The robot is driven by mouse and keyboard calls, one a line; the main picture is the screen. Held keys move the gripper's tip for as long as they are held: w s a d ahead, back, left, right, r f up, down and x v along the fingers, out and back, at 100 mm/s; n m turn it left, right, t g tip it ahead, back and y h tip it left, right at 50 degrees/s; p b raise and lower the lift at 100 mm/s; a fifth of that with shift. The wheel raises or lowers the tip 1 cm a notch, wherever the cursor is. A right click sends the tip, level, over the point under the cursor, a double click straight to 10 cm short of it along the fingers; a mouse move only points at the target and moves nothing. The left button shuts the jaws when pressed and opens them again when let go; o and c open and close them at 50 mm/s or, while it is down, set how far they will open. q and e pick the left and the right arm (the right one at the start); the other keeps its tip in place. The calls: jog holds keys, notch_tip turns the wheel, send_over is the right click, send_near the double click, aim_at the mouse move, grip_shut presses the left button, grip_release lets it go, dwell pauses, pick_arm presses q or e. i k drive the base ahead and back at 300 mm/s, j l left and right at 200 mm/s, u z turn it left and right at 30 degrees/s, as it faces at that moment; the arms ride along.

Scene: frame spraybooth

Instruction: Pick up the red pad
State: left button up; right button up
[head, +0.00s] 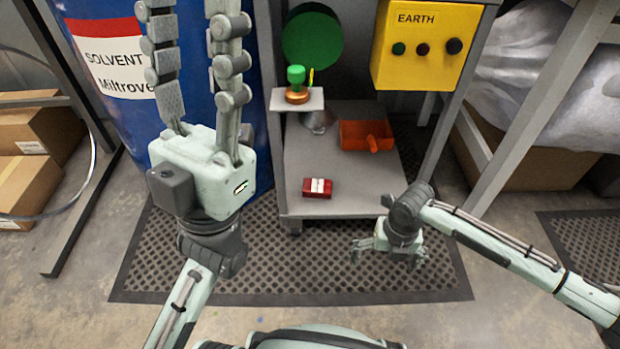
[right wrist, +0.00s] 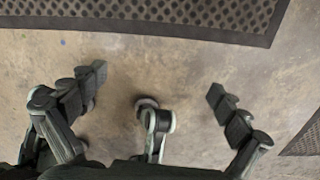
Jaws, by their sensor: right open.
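The red pad (head: 317,187) is a small red block with a white band. It lies on the grey lower shelf (head: 345,200) of the cart, near the front left, in the head view. My right gripper (head: 388,258) is open and empty, in front of and to the right of the pad, clear of the shelf. In the right wrist view its fingers (right wrist: 155,85) are spread above the floor, and the pad is not in that view. My left gripper (head: 196,25) points up in front of the blue drum, its fingers apart with nothing seen between them; the tips reach the top edge.
An orange-red tray (head: 352,133) sits behind the pad on the shelf. A small upper ledge (head: 283,101) holds a green-topped brass item (head: 297,88). A yellow EARTH box (head: 425,45) and grey posts stand right. A blue solvent drum (head: 120,120) stands left. Perforated mat (head: 260,270) covers the floor.

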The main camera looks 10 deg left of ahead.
aim_at(313, 188)
jog(key=i+j, duration=0.95)
